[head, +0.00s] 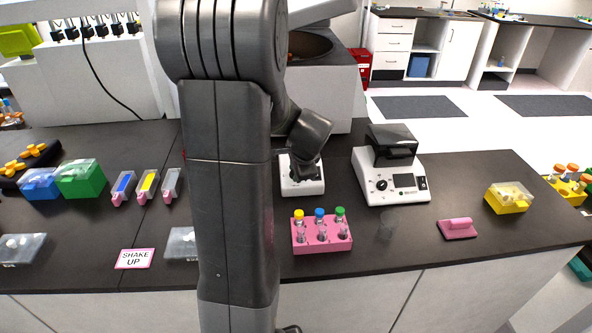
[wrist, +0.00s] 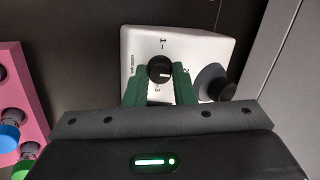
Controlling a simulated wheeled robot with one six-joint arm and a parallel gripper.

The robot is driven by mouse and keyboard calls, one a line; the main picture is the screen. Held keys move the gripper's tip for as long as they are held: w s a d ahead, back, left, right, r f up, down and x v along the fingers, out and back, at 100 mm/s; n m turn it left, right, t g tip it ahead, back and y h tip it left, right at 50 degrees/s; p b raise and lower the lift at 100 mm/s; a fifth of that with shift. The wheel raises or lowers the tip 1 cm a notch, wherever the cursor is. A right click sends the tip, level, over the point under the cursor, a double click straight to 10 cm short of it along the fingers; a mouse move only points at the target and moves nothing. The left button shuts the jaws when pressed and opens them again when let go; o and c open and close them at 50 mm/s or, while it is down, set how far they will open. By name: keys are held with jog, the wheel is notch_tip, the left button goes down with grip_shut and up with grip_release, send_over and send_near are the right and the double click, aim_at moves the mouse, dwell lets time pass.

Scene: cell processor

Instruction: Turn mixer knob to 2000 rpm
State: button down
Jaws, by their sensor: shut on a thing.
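The mixer (wrist: 200,45) is a small white box with a black knob (wrist: 159,66) and printed numbers 1, 2 and 3 around it. A light mark on the knob points right, roughly toward the 2. My gripper (wrist: 160,80) has its green fingers shut on the knob, one on each side. A round black part (wrist: 212,82) of the mixer sits right of the fingers. In the head view the mixer (head: 290,187) stands on the dark bench, with my wrist over it and the knob hidden.
A pink rack (head: 322,246) with capped tubes stands in front of the mixer. A white device with a black lid (head: 391,190) is to its right. My arm hides the bench left of the mixer.

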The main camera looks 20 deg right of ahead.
jog(key=c, duration=1.2)
grip_release()
jog(key=v, duration=1.4)
jog(key=shift+b, duration=0.4)
